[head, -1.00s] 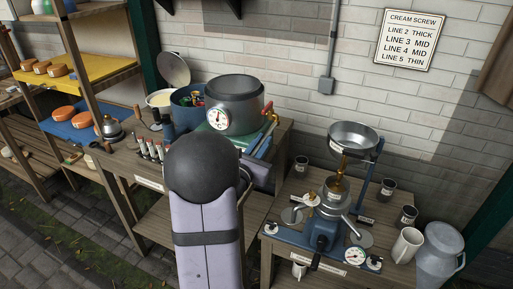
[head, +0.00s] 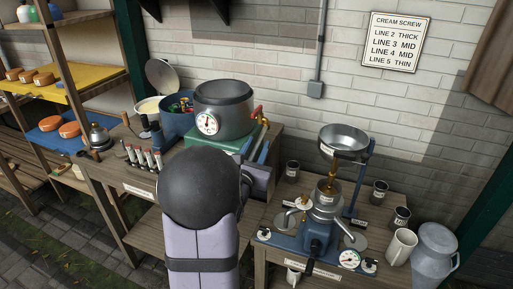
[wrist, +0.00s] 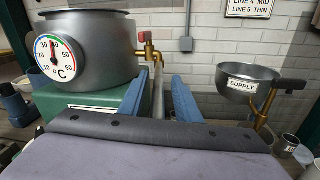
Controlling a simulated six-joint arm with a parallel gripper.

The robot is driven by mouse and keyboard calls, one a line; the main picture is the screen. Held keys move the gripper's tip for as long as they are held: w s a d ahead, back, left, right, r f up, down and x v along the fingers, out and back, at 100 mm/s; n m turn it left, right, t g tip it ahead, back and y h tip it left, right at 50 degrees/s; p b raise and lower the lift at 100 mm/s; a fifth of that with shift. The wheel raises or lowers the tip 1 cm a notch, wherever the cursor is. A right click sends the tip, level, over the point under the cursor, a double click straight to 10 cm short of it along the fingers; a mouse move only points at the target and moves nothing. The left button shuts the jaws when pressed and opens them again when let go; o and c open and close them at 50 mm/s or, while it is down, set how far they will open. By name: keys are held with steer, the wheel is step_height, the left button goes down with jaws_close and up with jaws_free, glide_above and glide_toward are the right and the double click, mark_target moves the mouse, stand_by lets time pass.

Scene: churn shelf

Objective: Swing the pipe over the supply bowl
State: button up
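The supply bowl (head: 344,141) is a grey metal bowl on a stand above the cream separator at the right. In the wrist view the bowl (wrist: 247,82), labelled SUPPLY, is to the right of my gripper. The brass pipe (wrist: 158,78) runs from the red-handled tap (wrist: 144,40) on the grey vat (wrist: 88,48) toward my gripper. My gripper (wrist: 161,92) has blue fingers, open, one on each side of the pipe with gaps visible. The pipe is not over the bowl. In the head view my arm partly hides the gripper.
The vat (head: 224,100) with a round dial stands on a green block. The separator (head: 326,205), a gauge (head: 349,259), dark cups and a white mug (head: 401,247) crowd the right table. A milk can (head: 436,250) stands at far right. A brick wall is behind.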

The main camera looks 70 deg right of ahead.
mark_target(252, 155)
steer(key=a, duration=0.1)
steer(key=a+b, duration=0.1)
steer(key=a, duration=0.1)
steer(key=a+b, duration=0.1)
steer(key=a, duration=0.1)
steer(key=shift+s+a+f, duration=0.1)
steer(key=shift+s+f, duration=0.05)
steer(key=shift+s, duration=0.1)
steer(key=a+b, duration=0.2)
steer(key=b, duration=0.1)
steer(key=shift+s, duration=0.15)
stand_by(0.4)
